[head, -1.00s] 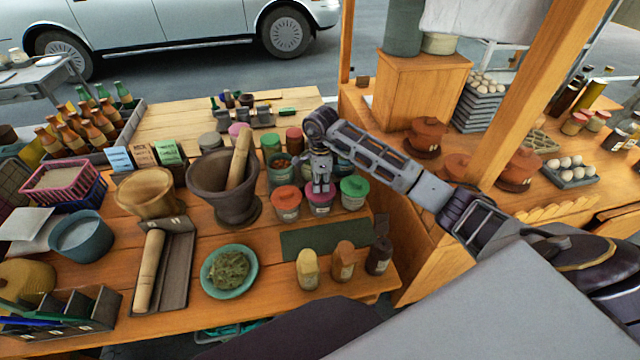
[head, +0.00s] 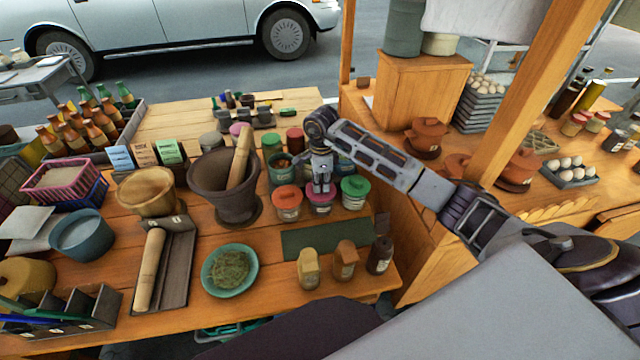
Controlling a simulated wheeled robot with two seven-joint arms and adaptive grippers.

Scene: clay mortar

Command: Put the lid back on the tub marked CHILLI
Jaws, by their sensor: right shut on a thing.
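My right gripper (head: 321,189) points down at the front row of small tubs, shut on the magenta lid (head: 321,196) of the middle tub. That lid appears to sit on its tub; any small gap is too small to tell. A tub with an orange-red lid (head: 287,196) stands to its left and one with a green lid (head: 355,186) to its right. Behind, partly hidden by the gripper, an open teal tub (head: 281,175) shows brownish contents. The labels are too small to read, so I cannot tell which tub is marked CHILLI. My left gripper is not in view.
A dark mortar (head: 225,190) with a wooden pestle stands left of the tubs. A dark green mat (head: 325,239) lies clear in front, with several small jars (head: 344,262) beyond it at the table's front edge. A teal plate of herbs (head: 230,291) is front left.

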